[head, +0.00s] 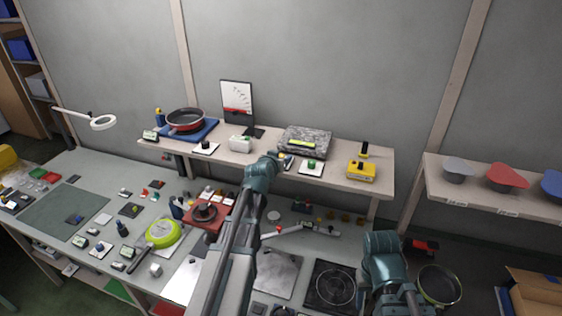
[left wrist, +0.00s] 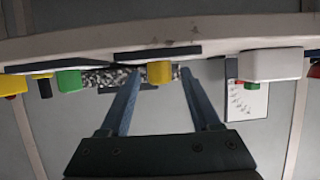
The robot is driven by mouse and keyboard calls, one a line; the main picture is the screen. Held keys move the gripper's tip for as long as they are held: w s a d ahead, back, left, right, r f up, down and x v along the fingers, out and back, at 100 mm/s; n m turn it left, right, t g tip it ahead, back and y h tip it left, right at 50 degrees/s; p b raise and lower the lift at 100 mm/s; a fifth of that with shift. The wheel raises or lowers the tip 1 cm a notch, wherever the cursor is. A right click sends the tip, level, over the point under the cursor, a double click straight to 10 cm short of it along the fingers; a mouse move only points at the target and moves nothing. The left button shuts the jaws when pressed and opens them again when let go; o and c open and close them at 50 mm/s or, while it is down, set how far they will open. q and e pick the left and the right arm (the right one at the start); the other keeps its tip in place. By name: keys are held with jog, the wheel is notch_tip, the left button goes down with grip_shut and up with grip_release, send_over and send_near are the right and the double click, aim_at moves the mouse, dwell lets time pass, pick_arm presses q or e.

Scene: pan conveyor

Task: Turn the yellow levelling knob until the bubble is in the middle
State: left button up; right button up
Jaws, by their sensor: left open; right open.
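The yellow levelling knob (left wrist: 159,72) shows in the left wrist view, which looks upside down, between the two fingertips of my left gripper (left wrist: 160,74). The gripper is open, with a gap on each side of the knob. In the head view my left gripper (head: 281,159) is at the shelf's front edge, by the speckled stone slab (head: 318,138). A yellow-green level vial (head: 302,144) lies on the slab; its bubble is too small to make out. The knob is mostly hidden by my gripper there. My right arm shows at lower right, but its gripper's fingers are not visible.
On the shelf (head: 225,157), a white block with a green top (head: 241,144) stands left of the slab. A green button (head: 311,163) and a yellow box (head: 361,171) stand to the right. The workbench below is crowded with small devices.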

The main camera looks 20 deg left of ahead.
pick_arm(q)
jog(key=shift+w+a+f, duration=0.1)
jog(key=shift+w+f, duration=0.15)
jog(key=shift+w, duration=0.3)
grip_shut()
jog(key=shift+s+f+n+g+y, duration=0.1)
jog(key=shift+n+g+y, duration=0.2)
jog(key=shift+n+y, duration=1.3)
jog(key=shift+y, duration=0.2)
grip_release()
